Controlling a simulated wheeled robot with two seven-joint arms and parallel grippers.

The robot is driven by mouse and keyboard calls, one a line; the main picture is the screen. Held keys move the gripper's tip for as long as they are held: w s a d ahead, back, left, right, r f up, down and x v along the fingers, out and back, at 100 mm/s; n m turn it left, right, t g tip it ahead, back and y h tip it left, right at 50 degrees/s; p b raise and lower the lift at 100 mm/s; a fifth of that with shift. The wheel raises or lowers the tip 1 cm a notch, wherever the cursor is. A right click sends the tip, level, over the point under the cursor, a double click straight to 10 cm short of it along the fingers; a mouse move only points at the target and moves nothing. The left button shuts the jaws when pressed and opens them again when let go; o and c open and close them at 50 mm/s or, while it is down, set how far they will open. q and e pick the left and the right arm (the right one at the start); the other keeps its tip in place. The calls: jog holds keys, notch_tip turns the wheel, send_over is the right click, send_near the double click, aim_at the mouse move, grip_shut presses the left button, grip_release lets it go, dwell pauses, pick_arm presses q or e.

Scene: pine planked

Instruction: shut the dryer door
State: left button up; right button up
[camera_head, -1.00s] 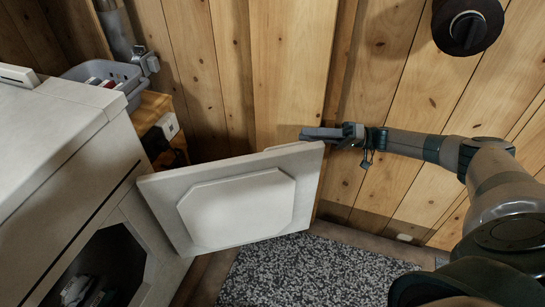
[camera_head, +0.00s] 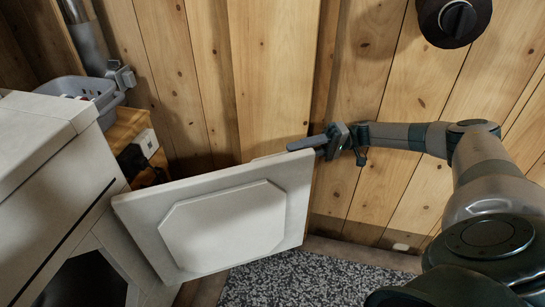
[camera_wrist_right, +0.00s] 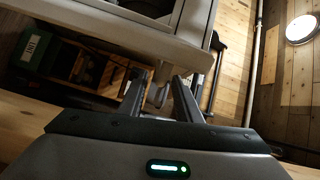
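The dryer (camera_head: 55,180) is a pale box at the left. Its door (camera_head: 225,225) stands wide open, with its panelled inner face towards the head camera. Part of the dark opening (camera_head: 85,280) shows below left. My right gripper (camera_head: 318,143) is at the door's upper right corner, with its fingers partly behind the edge. In the right wrist view the two fingers (camera_wrist_right: 160,92) are apart, with a pale grey piece between them, perhaps a door handle. I cannot tell whether they touch it. My left gripper is out of view.
A grey basket (camera_head: 85,88) sits on a wooden ledge behind the dryer. A speckled rug (camera_head: 310,280) lies on the floor below the door.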

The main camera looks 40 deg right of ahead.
aim_at(273, 157)
jog(key=shift+x, duration=3.6)
jog(key=shift+c, duration=0.3)
grip_shut()
